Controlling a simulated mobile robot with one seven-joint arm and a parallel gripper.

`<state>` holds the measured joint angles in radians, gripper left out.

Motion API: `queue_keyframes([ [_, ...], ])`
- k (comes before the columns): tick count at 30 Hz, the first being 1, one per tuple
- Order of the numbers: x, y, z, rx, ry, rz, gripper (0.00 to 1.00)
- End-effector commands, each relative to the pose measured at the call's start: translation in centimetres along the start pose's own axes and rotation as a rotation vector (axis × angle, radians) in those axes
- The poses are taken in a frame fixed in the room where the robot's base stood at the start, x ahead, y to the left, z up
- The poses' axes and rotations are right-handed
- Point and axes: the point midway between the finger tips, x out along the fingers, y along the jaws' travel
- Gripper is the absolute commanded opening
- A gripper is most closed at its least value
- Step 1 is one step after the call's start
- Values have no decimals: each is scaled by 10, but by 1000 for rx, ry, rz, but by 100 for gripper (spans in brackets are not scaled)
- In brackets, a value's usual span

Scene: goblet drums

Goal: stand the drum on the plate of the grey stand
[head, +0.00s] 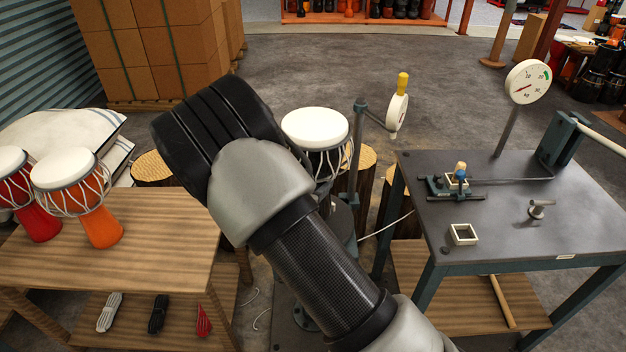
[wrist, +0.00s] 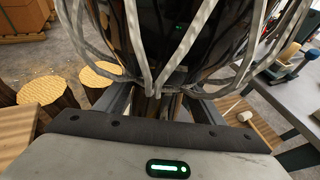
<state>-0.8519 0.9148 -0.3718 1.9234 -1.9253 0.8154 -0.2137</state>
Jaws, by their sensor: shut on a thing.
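The drum I hold has a white head (head: 316,126) and a dark body with pale cords. In the head view it shows just right of my arm, its head facing up; its lower part is hidden. In the wrist view the dark corded bowl (wrist: 150,40) fills the top. My gripper (wrist: 163,104) is shut on the drum below the bowl, around its narrow part. In the head view my arm hides the gripper. The grey stand (head: 343,218) shows partly behind my arm, below the drum. Whether the drum's foot touches its plate cannot be seen.
A metal worktable (head: 500,235) stands right. A wooden table (head: 150,260) with orange and red drums (head: 78,190) stands left. Log stumps (head: 153,168) stand behind.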

Motion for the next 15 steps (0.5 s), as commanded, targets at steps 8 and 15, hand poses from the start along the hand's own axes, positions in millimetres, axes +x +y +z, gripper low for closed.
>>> queue_keyframes([
  [8, 7, 0, -15, 1, -8, -1, 3],
  [15, 16, 0, -39, 2, -9, 0, 3],
])
